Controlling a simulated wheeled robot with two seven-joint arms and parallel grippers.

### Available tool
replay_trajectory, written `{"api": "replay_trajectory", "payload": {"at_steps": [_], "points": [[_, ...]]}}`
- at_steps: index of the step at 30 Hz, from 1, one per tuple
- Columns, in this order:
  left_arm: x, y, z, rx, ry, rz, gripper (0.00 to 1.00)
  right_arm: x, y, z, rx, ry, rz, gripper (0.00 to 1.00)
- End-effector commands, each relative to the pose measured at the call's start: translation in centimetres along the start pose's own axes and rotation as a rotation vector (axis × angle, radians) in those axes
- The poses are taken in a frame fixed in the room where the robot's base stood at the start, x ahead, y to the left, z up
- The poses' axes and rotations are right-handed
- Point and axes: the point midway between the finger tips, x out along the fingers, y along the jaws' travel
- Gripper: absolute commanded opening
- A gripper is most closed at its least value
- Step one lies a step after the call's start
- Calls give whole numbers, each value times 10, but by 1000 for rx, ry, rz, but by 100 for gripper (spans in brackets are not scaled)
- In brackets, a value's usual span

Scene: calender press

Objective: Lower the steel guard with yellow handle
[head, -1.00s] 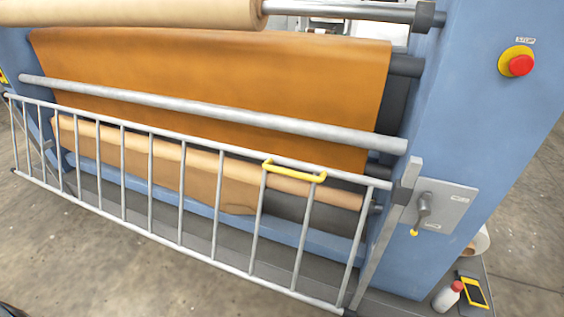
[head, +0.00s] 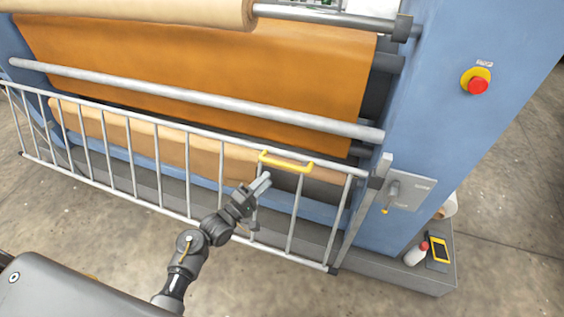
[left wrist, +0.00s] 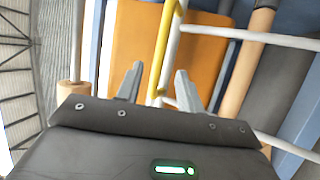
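The steel guard (head: 190,170) is a grey barred frame standing across the front of the press. Its yellow handle (head: 286,161) is on the top rail toward the right end. My left gripper (head: 262,184) is just below and left of the handle in the head view. In the left wrist view the handle (left wrist: 163,45) runs lengthwise between and beyond the two open fingers (left wrist: 156,88). The fingers are apart and hold nothing; I cannot tell whether the handle is within their reach. My right gripper is not in view.
A blue press side panel (head: 440,120) carries a red stop button (head: 478,85) and a small lever plate (head: 412,191). A white bottle with a red cap (head: 416,254) and a yellow device (head: 438,250) lie on the ledge at right. Open floor lies in front.

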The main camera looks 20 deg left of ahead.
Motion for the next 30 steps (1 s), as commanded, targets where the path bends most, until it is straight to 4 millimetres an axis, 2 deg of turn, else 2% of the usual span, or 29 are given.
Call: {"api": "replay_trajectory", "payload": {"at_steps": [6, 13, 18, 26, 30], "points": [[44, 2, 0, 1, 0, 0, 38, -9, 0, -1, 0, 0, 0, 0], [76, 1, 0, 1, 0, -1, 38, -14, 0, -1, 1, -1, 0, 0], [86, 0, 0, 3, 1, -2, 38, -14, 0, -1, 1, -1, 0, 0], [86, 0, 0, 3, 1, -2, 38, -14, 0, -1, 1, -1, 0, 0], [86, 0, 0, 2, 1, -2, 22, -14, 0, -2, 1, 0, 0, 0]]}}
